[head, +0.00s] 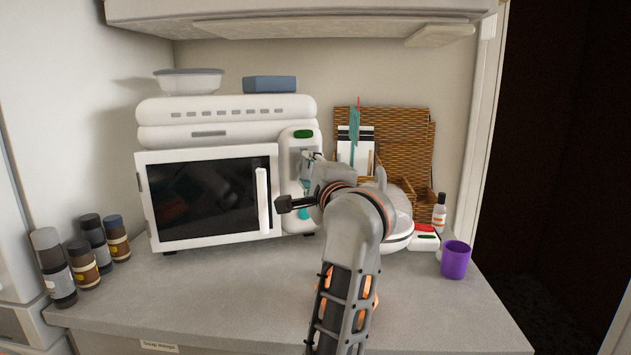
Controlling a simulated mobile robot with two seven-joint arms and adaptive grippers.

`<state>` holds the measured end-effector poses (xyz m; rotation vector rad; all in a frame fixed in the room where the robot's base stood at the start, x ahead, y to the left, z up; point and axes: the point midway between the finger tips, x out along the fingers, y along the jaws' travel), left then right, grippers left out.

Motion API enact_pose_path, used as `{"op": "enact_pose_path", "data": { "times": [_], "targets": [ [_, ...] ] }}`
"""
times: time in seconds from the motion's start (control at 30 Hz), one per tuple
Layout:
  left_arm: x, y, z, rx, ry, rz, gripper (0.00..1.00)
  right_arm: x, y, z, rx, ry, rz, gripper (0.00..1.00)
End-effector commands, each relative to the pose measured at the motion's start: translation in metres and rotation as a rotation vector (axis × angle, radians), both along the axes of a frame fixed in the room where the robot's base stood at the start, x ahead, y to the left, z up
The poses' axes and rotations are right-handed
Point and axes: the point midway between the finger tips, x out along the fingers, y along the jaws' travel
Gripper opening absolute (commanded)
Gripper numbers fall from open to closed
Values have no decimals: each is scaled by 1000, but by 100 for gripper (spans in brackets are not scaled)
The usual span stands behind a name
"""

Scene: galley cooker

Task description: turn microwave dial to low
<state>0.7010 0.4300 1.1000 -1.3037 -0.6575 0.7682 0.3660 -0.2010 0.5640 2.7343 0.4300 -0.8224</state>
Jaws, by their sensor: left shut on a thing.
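The white microwave (142,200) stands at the back left of the counter with its dark-windowed door closed. Its control panel (298,141) is the white strip to the right of the door, with a small green display near the top. My left gripper (307,160) is at the upper part of this panel, shut on the microwave dial. The dial is hidden by the gripper, so its setting cannot be read. My wrist and forearm cover the panel's right side. My right gripper is not in view.
Several dark-capped jars (56,268) stand at the left. A white bowl (188,82) and a blue box (269,84) sit above the microwave. Wicker baskets (405,140), a white bottle (439,213) and a purple cup (456,260) are at the right. The front counter (215,300) is mostly clear.

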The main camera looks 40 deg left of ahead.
Motion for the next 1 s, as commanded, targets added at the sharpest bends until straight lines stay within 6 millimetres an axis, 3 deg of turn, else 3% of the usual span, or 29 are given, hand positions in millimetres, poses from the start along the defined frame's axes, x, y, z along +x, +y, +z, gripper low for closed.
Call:
{"op": "enact_pose_path", "data": {
  "times": [0.03,0.4,0.9,0.93,0.97,1.0],
  "targets": [
    [2,0,-10,-22,-14,-1,13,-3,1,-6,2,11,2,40],
    [1,0,-5,-98,-120,-1,13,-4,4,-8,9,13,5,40],
    [0,0,-2,-107,-136,0,13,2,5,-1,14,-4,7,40],
    [0,0,-2,-107,-136,0,42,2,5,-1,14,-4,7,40],
    [0,0,-2,-107,-136,0,50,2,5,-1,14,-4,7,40],
    [0,0,-2,-106,-137,0,51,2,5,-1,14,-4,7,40]
  ]
}}
